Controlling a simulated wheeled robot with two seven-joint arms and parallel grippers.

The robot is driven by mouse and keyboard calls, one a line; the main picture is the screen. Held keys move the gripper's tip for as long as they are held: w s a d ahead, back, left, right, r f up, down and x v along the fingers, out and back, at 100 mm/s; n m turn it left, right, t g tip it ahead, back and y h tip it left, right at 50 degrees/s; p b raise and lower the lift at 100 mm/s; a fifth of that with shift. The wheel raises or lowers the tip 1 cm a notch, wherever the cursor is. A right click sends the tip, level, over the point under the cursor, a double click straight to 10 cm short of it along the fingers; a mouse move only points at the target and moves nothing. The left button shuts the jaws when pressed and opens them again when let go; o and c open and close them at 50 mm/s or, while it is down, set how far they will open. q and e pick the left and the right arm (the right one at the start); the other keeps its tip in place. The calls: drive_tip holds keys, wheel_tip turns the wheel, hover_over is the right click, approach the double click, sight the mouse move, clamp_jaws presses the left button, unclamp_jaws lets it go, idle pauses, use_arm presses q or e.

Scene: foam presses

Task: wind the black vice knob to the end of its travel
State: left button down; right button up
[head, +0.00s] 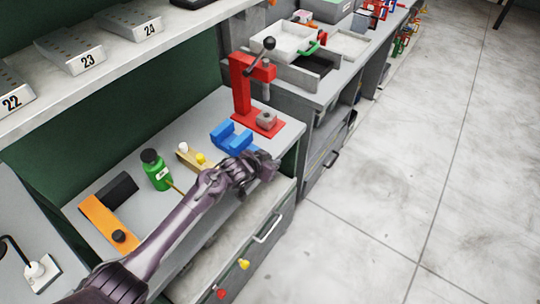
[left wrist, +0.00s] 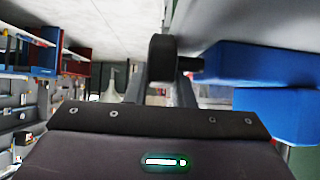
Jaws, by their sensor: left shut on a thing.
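The blue vice (head: 228,139) stands on the grey bench between the red press and the yellow-knobbed block. It also shows at the right of the left wrist view (left wrist: 265,65), lying sideways there. The black vice knob (left wrist: 161,52) sits on a short dark screw at the end of the vice. My left gripper (head: 266,168) reaches over the bench's front edge, at the near end of the vice. In the left wrist view its fingers (left wrist: 162,85) are shut on the knob, one to each side. In the head view the gripper hides the knob. My right gripper is in neither view.
A red press (head: 240,85) with a black ball lever stands behind the vice. A drawer handle (head: 268,227) sticks out below the bench. The floor at right is clear.

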use_arm(q)
drive_tip(key=shift+w+d+g+y, duration=0.1)
drive_tip(key=shift+w+g+y, duration=0.1)
drive_tip(key=shift+g+y, duration=0.4)
drive_tip(key=c, duration=1.5)
unclamp_jaws()
drive_tip(key=shift+s, duration=0.1)
drive_tip(key=shift+v, duration=3.95)
